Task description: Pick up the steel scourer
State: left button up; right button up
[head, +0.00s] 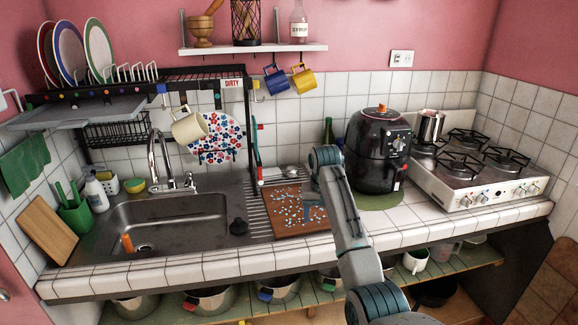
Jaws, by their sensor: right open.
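A small silvery lump (291,170), which looks like the steel scourer, lies behind the wooden chopping board (288,228) at the back of the counter. It is too small to make out its texture. My right arm comes in from the bottom, and its gripper (314,213) points down over the right part of the board, in front of and to the right of the lump. The gripper is open, apart from the lump, and seems empty. My left gripper is out of view.
The board carries scattered pale bits. A black air fryer (372,155) stands close to the right of my arm. The sink (175,222) and tap (160,160) are to the left. Mugs hang above the back. The tiled front edge (200,275) is clear.

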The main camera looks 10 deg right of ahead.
aim_at(291, 172)
jog(key=i, duration=1.5)
